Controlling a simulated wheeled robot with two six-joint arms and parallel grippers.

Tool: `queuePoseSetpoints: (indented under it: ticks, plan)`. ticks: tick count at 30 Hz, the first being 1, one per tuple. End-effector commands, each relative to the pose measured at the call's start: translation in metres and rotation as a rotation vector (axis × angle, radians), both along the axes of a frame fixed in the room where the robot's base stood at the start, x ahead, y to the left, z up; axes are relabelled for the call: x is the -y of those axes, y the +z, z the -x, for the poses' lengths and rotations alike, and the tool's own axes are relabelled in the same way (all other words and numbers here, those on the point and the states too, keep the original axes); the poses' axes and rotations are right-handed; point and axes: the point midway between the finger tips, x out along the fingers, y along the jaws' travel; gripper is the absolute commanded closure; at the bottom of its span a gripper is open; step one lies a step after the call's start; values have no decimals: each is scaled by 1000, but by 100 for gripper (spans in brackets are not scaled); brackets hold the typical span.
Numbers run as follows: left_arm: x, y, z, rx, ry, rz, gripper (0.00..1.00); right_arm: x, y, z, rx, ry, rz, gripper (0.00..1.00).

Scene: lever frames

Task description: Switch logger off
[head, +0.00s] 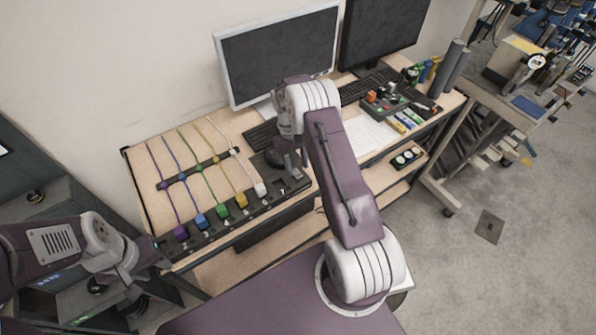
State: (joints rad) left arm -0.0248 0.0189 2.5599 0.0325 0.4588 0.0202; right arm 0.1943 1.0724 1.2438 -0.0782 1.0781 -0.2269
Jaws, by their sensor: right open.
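No thing marked as a logger can be made out in the head view. A black numbered strip (213,234) runs along the desk's front edge. Purple (180,232), blue (201,222), green (223,212), yellow (241,200) and white (262,189) plugs sit along it, each with a cord. My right gripper (291,162) is open and points down above the strip's right end, by a dark round object (273,158); contact cannot be told. My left gripper (150,262) is low at the left, beside the desk's front left corner; its jaws are unclear.
A grey-framed monitor (277,55) and a dark monitor (378,30) stand at the back. Keyboards, papers (368,137) and a box of coloured parts (398,104) lie on the desk's right. A second bench (535,70) stands far right.

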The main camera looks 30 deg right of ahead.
Motion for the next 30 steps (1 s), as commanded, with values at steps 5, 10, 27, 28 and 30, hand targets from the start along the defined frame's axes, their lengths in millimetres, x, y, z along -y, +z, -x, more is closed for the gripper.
queuePoseSetpoints:
  ticks: [5, 10, 27, 28, 30]
  plan:
    - [0, -19, 0, 0, 0, 0, 64, -1, 35, -12, 6, 1, 1, 55]
    - [0, -23, 0, 0, 0, 0, 64, -1, 58, -17, 2, 0, 1, 55]
    - [0, -29, 0, 0, 0, 0, 64, -5, 59, -19, 7, 10, 1, 55]
    - [0, -32, 0, 0, 0, 0, 64, -7, 64, -23, 25, 16, 5, 55]
    - [0, -41, 0, 0, 0, 0, 64, -14, 83, -33, 82, 35, 14, 55]
